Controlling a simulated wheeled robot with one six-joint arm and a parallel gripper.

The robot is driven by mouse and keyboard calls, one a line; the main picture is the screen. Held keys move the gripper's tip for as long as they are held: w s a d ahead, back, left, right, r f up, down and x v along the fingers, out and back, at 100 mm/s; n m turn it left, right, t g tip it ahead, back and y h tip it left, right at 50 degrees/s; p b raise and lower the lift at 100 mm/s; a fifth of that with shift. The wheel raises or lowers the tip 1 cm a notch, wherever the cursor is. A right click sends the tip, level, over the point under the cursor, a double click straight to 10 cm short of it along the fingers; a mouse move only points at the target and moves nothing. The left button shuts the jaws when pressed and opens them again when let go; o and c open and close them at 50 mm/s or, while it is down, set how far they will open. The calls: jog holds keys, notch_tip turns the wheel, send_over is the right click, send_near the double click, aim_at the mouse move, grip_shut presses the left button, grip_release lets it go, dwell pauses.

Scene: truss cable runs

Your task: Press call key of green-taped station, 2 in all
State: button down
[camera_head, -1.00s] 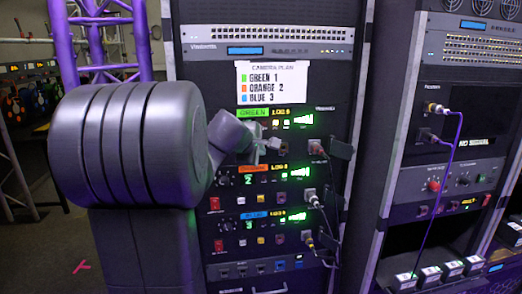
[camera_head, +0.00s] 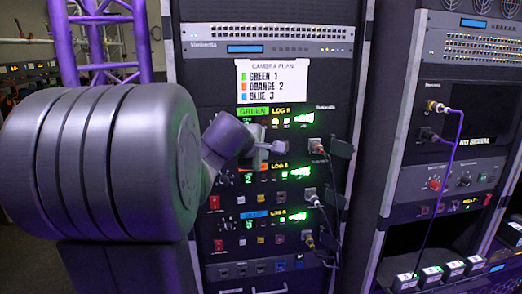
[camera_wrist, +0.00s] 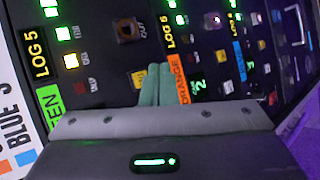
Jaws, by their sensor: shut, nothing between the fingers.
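The green-taped station (camera_head: 252,112) is the top of several panels under the camera plan card. Its green tape (camera_wrist: 50,105) shows at the left in the wrist view, next to a yellow LOG display (camera_wrist: 40,52). Lit keys (camera_wrist: 70,62) sit beside that display; their small labels are hard to read. My gripper (camera_head: 286,147) is shut and empty in front of this station's lower part, hiding some of its keys. In the wrist view its fingers (camera_wrist: 153,72) are together, near a yellow key and the orange tape. I cannot tell whether they touch the panel.
The orange-taped station (camera_head: 252,168) and the blue-taped station (camera_head: 254,214) lie below. Plugged cables (camera_head: 320,150) stick out at the right of the panels. A second rack (camera_head: 440,150) with a purple cable stands to the right. A purple truss (camera_head: 100,40) stands at left.

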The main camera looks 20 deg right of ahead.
jog(key=s, duration=0.2)
jog(key=shift+s+a, duration=0.3)
dwell(2.3)
